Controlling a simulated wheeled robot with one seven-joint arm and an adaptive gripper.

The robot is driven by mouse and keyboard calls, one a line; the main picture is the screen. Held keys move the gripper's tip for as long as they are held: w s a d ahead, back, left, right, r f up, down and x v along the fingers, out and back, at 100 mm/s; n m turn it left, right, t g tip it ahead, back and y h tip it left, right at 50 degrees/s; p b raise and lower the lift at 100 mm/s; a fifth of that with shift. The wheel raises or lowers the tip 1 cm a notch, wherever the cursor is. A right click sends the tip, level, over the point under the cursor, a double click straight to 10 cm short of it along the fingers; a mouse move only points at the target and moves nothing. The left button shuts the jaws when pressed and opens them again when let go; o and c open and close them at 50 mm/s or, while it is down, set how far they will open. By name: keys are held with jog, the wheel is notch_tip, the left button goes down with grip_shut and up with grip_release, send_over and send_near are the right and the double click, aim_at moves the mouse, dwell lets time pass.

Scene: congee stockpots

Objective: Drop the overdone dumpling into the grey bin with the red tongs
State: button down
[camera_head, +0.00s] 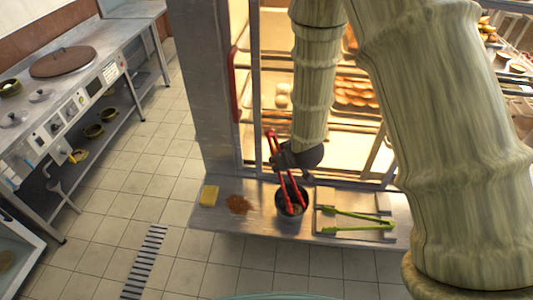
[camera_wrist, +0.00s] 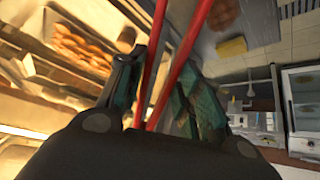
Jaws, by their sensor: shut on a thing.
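The red tongs (camera_head: 292,188) stand nearly upright, tilted, with their lower ends in or over a dark grey round container (camera_head: 283,212) on the metal ledge. My gripper (camera_head: 284,160) is shut on the upper part of the red tongs. In the wrist view the two red arms of the tongs (camera_wrist: 181,58) run up between the fingers of my gripper (camera_wrist: 158,80). I cannot tell whether the dark container is the grey bin or a holder. No overdone dumpling can be made out, and the tong tips are hidden.
Green tongs (camera_head: 358,223) lie on a tray (camera_head: 327,198) to the right on the ledge (camera_head: 260,225). A yellow sponge (camera_head: 209,195) and a brown patch (camera_head: 239,204) are to the left. A lit cabinet with bread (camera_head: 355,92) stands behind.

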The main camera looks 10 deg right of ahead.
jog(key=shift+w+a+f+n+g+y+p, duration=0.1)
jog(key=shift+w+a+n+g+y+p, duration=0.55)
jog(key=shift+n, duration=0.8)
jog(key=shift+w+a+r+n+g+y+p, duration=0.1)
jog(key=shift+w+a+n+g+y+p, duration=0.25)
jog(key=shift+w+a+n+y+p, duration=0.8)
jog(key=shift+w+a+f+n+g+y+p, duration=0.1)
jog(key=shift+a+n+g+y+p, duration=0.25)
jog(key=shift+n, duration=1.45)
jog(key=shift+a, duration=0.15)
jog(key=shift+f+b, duration=0.2)
jog(key=shift+b, duration=0.1)
notch_tip(320, 180, down, 9)
jog(key=b, duration=0.7)
jog(key=shift+r+b, duration=0.15)
jog(key=shift+b, duration=0.25)
